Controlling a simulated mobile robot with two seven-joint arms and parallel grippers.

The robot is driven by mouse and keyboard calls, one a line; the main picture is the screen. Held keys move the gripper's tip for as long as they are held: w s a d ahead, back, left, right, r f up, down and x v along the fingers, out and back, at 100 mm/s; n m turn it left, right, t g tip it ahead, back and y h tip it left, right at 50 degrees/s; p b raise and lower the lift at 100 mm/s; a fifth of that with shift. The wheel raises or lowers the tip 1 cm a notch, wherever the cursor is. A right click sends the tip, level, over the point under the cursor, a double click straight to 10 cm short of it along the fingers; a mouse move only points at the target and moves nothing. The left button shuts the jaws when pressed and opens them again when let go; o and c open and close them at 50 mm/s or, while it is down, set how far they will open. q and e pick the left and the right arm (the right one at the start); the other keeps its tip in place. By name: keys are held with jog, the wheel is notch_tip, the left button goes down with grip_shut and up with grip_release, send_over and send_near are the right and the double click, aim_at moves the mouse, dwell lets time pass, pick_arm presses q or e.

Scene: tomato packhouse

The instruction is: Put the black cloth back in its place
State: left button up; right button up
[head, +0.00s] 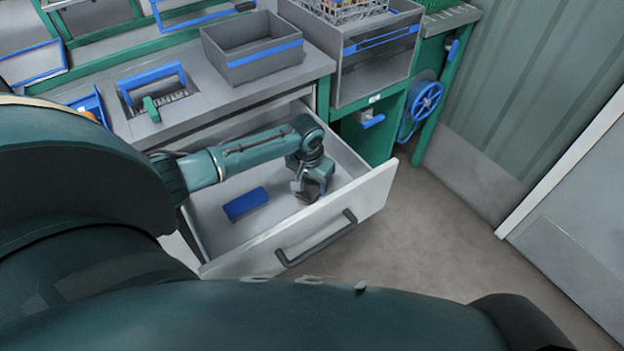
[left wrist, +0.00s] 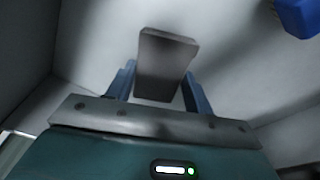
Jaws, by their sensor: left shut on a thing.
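My left gripper (head: 310,190) reaches down into the open drawer (head: 345,208), near its right end. In the left wrist view the gripper (left wrist: 158,88) is shut on the black cloth (left wrist: 166,52), a folded, dark grey-brown rectangle held between its two blue fingers. The drawer's pale floor is behind the cloth. I cannot tell whether the cloth touches that floor. In the head view the gripper largely hides the cloth. My right gripper is not in view.
A blue block-like thing (head: 246,203) lies in the drawer, left of the gripper. A grey bin (head: 252,62) with a blue stripe stands on the worktop above. The drawer front has a dark handle (head: 316,238). A blue handwheel (head: 428,99) is at the right; the floor there is clear.

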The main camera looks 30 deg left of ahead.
pick_arm(q)
jog(key=shift+f, duration=0.2)
jog(key=o, duration=1)
jog(key=shift+c, duration=0.2)
jog(key=c, duration=0.3)
